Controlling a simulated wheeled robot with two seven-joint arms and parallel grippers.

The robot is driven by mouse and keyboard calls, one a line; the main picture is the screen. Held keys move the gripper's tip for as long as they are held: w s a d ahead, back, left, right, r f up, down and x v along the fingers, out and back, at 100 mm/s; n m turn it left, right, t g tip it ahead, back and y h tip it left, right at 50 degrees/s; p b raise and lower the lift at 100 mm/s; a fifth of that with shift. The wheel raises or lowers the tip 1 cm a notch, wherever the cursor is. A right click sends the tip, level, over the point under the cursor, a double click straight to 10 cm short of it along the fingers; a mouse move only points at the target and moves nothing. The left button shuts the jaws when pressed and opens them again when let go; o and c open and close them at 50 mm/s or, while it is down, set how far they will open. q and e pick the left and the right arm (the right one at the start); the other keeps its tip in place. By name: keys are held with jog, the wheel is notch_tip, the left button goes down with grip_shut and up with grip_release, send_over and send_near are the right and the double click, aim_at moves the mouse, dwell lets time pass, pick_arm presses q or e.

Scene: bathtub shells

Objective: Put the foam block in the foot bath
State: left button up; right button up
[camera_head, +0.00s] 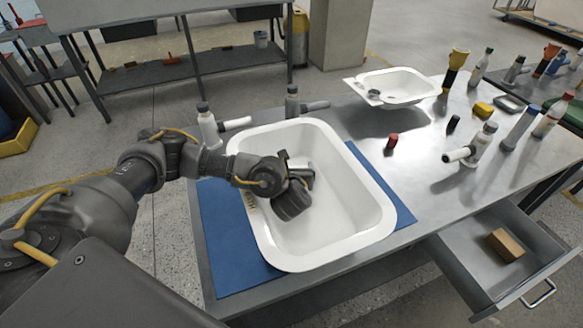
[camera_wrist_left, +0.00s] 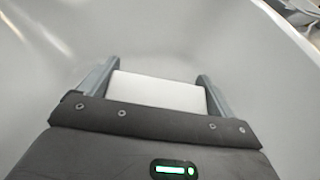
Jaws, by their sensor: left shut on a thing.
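The foot bath is a large white basin (camera_head: 362,215) on a blue mat at the front left of the metal table. My left gripper (camera_head: 303,172) reaches over its rim and is inside its outline. In the left wrist view my left gripper (camera_wrist_left: 158,85) is shut on a white block, the foam block (camera_wrist_left: 157,93), with a finger on either side. The basin's smooth wall (camera_wrist_left: 160,35) fills the background there. The gap between block and basin floor cannot be told. My right gripper is not in view.
A smaller white basin (camera_head: 400,86) stands at the back. Bottles (camera_head: 484,140) and small items crowd the table's right side. A red-capped piece (camera_head: 391,143) lies near the big basin. An open drawer (camera_head: 470,262) holds a brown block (camera_head: 505,245).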

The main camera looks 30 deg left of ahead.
pick_arm(q)
jog(key=o, duration=0.7)
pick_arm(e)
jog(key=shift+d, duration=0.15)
pick_arm(q)
jog(key=shift+r+p, duration=0.3)
jog(key=shift+p, duration=0.1)
jog(key=v, duration=0.6)
jog(key=shift+s+d+p, duration=0.1)
jog(key=shift+s+p, duration=0.15)
jog(key=shift+p, duration=0.15)
jog(key=shift+s+d+r, duration=0.15)
jog(key=shift+s+d, duration=0.05)
jog(key=shift+s, duration=0.15)
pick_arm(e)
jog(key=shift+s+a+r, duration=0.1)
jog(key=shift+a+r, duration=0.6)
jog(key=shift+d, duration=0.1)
